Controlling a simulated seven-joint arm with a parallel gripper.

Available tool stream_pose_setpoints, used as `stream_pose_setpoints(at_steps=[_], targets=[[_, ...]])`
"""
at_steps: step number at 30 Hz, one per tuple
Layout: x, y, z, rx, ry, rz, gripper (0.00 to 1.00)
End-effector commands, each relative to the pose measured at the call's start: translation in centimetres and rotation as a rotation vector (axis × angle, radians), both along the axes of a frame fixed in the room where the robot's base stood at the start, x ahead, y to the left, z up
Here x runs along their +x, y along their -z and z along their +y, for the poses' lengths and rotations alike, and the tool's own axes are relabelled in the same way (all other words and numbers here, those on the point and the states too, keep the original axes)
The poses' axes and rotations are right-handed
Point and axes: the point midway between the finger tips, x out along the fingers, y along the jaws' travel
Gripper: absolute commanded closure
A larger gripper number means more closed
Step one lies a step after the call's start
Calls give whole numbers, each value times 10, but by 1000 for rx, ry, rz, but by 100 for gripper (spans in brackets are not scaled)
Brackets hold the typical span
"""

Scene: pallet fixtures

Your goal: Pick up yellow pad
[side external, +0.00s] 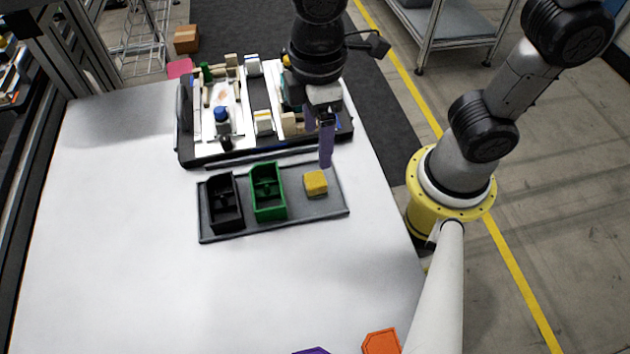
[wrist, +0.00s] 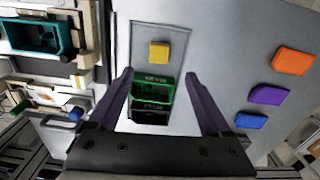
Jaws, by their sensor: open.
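The yellow pad (side external: 315,183) is a small block lying on the right part of a grey tray (side external: 300,222). It also shows in the wrist view (wrist: 159,51), near the top of the same tray. My gripper (side external: 326,150) hangs above and behind the pad in the side view, apart from it. In the wrist view its two purple fingers (wrist: 158,75) are spread wide with nothing between them in their grip. The pad lies beyond the fingertips there.
A green bin (side external: 268,192) and a black bin (side external: 222,203) stand on the tray left of the pad. A fixture pallet (side external: 180,155) with several parts is behind. Orange (wrist: 293,61), purple (wrist: 268,95) and blue (wrist: 250,120) pieces lie apart on the white table.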

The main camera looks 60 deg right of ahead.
Motion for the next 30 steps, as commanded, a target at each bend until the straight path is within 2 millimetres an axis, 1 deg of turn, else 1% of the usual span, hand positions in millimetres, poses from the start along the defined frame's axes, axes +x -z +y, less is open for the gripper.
stream_pose_setpoints(at_steps=[1, 3, 9, 17, 24, 27, 30], targets=[[-1, 10, -1, -4, 1, 5, 18], [-1, 25, -1, -5, 2, 7, 18], [-1, 57, -1, -3, 3, 4, 18], [0, 75, -1, -1, 3, 2, 18], [2, 109, 1, -2, 3, 3, 18], [3, 118, 1, -2, 3, 1, 18], [3, 121, 1, 0, 3, 0, 18]])
